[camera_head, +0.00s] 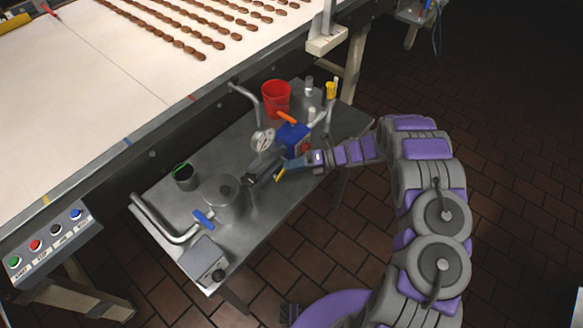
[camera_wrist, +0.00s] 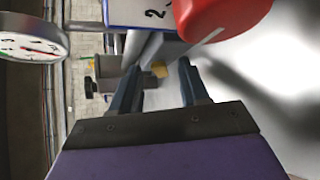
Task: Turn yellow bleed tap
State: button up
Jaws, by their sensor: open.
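In the head view, a small yellow handle (camera_head: 279,174) shows beside the tip of my gripper (camera_head: 281,168), over the metal table (camera_head: 150,190). My gripper partly hides the pipework there.
A pressure gauge (camera_head: 262,139), a blue box (camera_head: 292,136) with an orange handle (camera_head: 286,117), and a red bucket (camera_head: 275,98) stand close by. A steel pot (camera_head: 222,200) with a blue valve handle (camera_head: 203,217) is nearer. A conveyor (camera_head: 100,60) borders the table.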

jog(key=shift+a+f, duration=0.2)
jog(key=shift+a, duration=0.35)
grip_shut()
